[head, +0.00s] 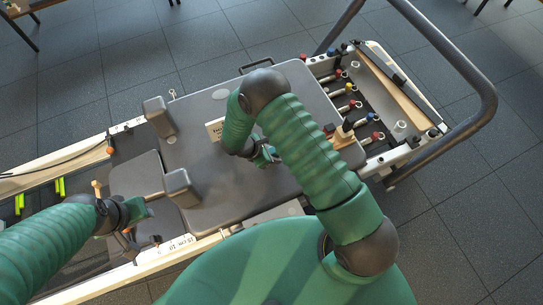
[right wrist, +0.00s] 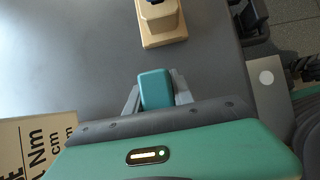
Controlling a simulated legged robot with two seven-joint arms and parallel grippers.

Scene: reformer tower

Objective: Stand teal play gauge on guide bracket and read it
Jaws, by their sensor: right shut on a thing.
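The teal play gauge (right wrist: 156,88) is a small rounded block between the fingers of my right gripper (right wrist: 157,98) in the right wrist view, with the grey carriage pad below it. In the head view my right gripper (head: 265,157) is over the middle of the pad, partly hidden by my own arm. My left gripper (head: 135,212) is at the lower left, beside the shoulder rests; its fingers are too unclear to tell open from shut. I cannot make out the guide bracket for certain. No reading on the gauge is legible.
The grey carriage pad (head: 200,170) has two raised shoulder rests (head: 160,117). A printed card (right wrist: 35,145) lies close to my right gripper. A wooden block (right wrist: 160,32) with a dark top stands ahead. Coloured spring knobs (head: 350,87) and a foot bar (head: 480,80) are at the right.

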